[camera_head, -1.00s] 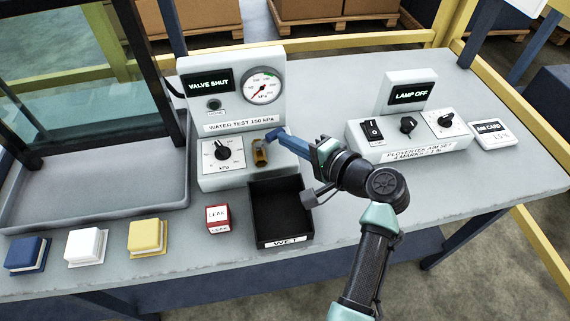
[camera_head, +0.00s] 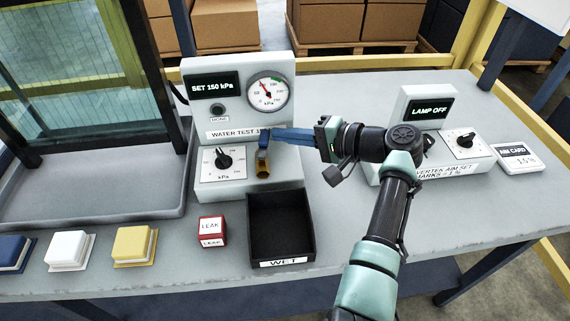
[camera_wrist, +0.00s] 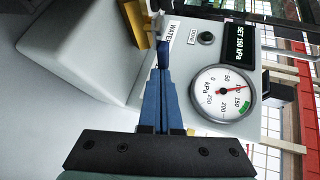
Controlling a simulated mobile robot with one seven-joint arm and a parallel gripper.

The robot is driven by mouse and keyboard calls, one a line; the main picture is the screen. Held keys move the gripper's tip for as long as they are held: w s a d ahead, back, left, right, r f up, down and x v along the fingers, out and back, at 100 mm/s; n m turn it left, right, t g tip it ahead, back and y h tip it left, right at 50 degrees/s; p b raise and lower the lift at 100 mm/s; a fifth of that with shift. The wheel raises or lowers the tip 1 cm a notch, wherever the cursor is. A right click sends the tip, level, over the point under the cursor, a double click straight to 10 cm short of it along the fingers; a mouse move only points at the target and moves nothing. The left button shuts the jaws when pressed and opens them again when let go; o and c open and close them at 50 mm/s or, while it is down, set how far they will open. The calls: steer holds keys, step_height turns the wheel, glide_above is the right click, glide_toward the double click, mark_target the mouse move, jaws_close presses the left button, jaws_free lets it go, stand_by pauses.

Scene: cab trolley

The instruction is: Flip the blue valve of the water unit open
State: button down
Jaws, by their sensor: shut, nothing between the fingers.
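The water unit (camera_head: 205,90) is a grey-white box with a pressure gauge (camera_head: 268,92) and a screen (camera_head: 212,88) reading "SET 150 kPa". Its valve has a brass body (camera_head: 262,170) with a blue lever (camera_head: 263,148) standing up on it. My gripper (camera_head: 272,135) is shut, its long blue fingers pointing left with their tips at or very near the lever's upper end. In the wrist view the fingers (camera_wrist: 158,75) are together, and the blue lever (camera_wrist: 163,52) shows at their tips. Whether they touch is unclear.
A black "WET" tray (camera_head: 282,258) stands below the valve, with a red-and-white LEAK block (camera_head: 211,230) to its left. A knob (camera_head: 224,160) sits left of the valve. The lamp unit (camera_head: 428,105) stands to the right, partly behind my arm.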

steer(key=shift+w+a, duration=0.35)
steer(key=shift+a, duration=0.05)
stand_by(0.7)
